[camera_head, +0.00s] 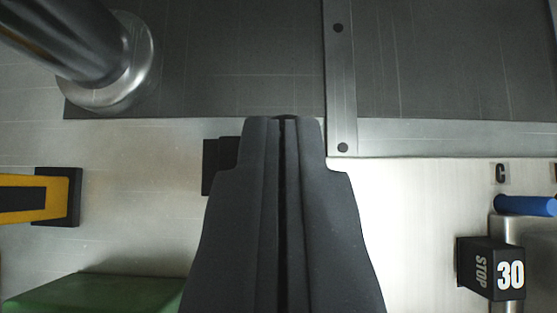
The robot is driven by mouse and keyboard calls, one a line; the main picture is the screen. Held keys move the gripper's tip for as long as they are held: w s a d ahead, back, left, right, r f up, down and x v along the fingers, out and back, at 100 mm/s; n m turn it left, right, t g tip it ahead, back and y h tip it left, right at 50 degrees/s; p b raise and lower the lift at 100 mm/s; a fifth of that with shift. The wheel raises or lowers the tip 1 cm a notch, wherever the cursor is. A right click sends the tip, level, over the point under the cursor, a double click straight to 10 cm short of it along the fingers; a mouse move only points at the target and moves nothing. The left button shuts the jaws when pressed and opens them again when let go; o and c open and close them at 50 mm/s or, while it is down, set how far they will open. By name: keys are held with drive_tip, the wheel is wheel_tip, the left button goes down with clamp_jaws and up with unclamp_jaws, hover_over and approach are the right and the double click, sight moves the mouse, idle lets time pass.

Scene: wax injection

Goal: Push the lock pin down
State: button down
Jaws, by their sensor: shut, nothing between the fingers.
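My gripper (284,120) is dark and shut, with its two fingers side by side and nothing between them. It reaches up the middle of the view, its tips over the lower edge of a dark grey plate (230,60). A small black block (218,165) shows just left of the fingers and is partly hidden behind them. I cannot make out a lock pin for certain; it may be hidden behind my gripper. I cannot tell whether the fingertips touch anything.
A thick metal cylinder (85,45) stands at upper left. A yellow and black part (35,198) is at left, a green block (95,292) at lower left. At right are a black "STOP 30" block (490,268) and a blue rod (525,205). Pale metal right of my gripper is bare.

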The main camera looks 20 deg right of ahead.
drive_tip(key=shift+f, duration=0.1)
wheel_tip(320, 180, down, 3)
drive_tip(key=shift+r+b, duration=0.1)
drive_tip(key=shift+b, duration=0.5)
drive_tip(key=shift+s, duration=0.1)
drive_tip(key=s+a+r, duration=0.1)
drive_tip(key=s+r, duration=0.2)
drive_tip(key=r, duration=0.2)
drive_tip(key=s+a+r+p, duration=0.1)
drive_tip(key=s+r, duration=0.2)
drive_tip(key=r, duration=0.3)
drive_tip(key=shift+s+a+r, duration=0.15)
drive_tip(key=shift+s+r, duration=0.1)
drive_tip(key=shift+r, duration=0.1)
